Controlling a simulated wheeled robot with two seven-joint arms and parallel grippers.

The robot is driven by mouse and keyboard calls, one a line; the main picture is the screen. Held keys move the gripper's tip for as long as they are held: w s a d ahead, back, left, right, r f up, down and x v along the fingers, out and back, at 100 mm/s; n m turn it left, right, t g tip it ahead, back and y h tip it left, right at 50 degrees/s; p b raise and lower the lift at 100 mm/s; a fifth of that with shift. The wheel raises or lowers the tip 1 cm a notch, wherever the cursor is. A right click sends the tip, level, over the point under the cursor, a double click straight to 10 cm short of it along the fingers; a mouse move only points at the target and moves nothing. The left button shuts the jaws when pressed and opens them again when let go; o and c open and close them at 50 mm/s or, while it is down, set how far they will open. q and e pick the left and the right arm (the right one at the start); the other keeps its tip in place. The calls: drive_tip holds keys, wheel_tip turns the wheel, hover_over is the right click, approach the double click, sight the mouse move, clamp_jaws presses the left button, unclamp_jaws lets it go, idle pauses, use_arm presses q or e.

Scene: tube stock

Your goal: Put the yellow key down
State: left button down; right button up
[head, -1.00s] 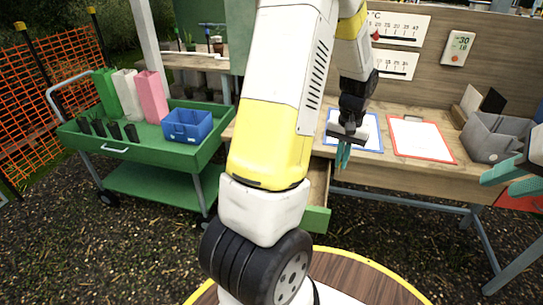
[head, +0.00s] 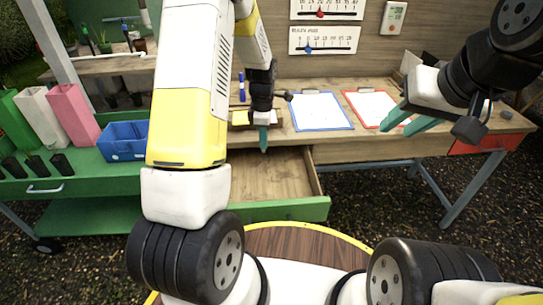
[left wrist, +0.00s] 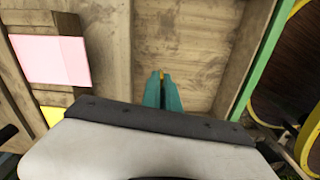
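A small yellow piece, the tip of the yellow key (left wrist: 161,74), shows between the teal fingertips of my left gripper in the left wrist view; the rest of it is hidden. My left gripper (left wrist: 162,92) is shut on it and points down over the bare wooden floor of a drawer. In the head view my left gripper (head: 263,138) is at the back of the open drawer (head: 270,210), close to the bench edge; the key cannot be made out there. My right gripper (head: 400,118) is open and empty in front of the red clipboard.
A blue clipboard (head: 321,112) and a red clipboard (head: 374,106) lie on the bench. A yellow pad (head: 240,118) and a blue marker (head: 241,86) are left of them. A green cart (head: 75,182) with a blue basket (head: 122,141) stands left. The drawer looks empty.

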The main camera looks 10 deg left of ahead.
use_arm(q)
drive_tip(key=n, duration=0.1)
hover_over(265, 174)
drive_tip(key=shift+n, duration=0.3)
wheel_tip(265, 174, down, 10)
drive_tip(key=shift+f, duration=0.25)
drive_tip(key=c, duration=1.6)
unclamp_jaws()
drive_tip(key=shift+f, duration=0.1)
